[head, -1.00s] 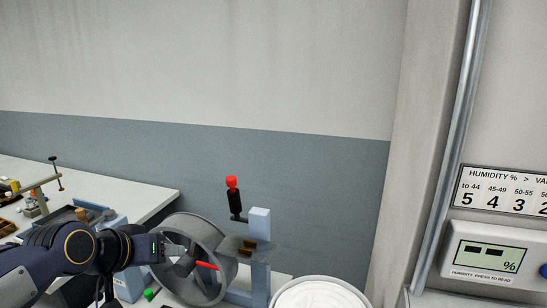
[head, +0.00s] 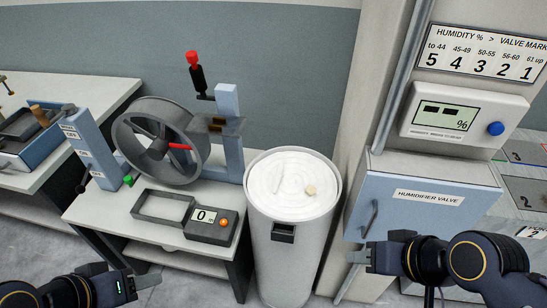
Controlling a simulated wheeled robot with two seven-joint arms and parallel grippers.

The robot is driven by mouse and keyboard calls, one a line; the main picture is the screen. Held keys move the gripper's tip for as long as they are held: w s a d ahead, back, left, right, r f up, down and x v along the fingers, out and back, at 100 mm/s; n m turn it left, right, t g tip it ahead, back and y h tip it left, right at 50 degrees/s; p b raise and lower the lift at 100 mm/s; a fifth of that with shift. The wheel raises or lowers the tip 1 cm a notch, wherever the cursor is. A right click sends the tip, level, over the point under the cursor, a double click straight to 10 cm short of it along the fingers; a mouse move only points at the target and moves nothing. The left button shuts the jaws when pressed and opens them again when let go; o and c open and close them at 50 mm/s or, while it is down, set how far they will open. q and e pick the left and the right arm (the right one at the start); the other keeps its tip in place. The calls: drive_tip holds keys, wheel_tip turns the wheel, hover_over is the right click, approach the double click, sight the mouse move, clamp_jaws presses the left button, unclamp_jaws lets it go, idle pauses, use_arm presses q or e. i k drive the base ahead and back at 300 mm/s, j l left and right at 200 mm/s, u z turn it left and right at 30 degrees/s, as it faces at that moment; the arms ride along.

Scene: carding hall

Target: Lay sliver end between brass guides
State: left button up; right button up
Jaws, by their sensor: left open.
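The white sliver (head: 283,176) lies coiled in the top of a tall grey-white can (head: 290,235). A small beige piece (head: 311,190) rests on the coil; I cannot tell whether it is the sliver end. The brass guides (head: 216,124) sit on a dark plate on the blue-grey post, beside the spoked drum (head: 157,143). My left gripper (head: 150,281) is open and empty at the lower left, in front of the bench and apart from the can. My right gripper (head: 357,257) is right of the can, below the humidifier valve door; its jaw state is unclear.
A red-topped lever (head: 195,72) rises behind the drum. A scale reading 0 (head: 209,218) and an empty frame (head: 162,207) lie on the bench. The humidifier valve cabinet (head: 425,200) and humidity meter (head: 440,117) stand at right. Another bench (head: 95,95) is at left.

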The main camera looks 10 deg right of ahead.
sight(179, 128)
drive_tip(key=i+j+z, duration=0.1)
drive_tip(key=i+j, duration=0.25)
drive_tip(key=j, duration=0.3)
drive_tip(key=i+j+z, duration=0.15)
drive_tip(key=j, duration=0.15)
drive_tip(key=i+j, duration=0.15)
drive_tip(key=j, duration=0.2)
drive_tip(key=i+j+z, duration=0.15)
drive_tip(key=j, duration=0.2)
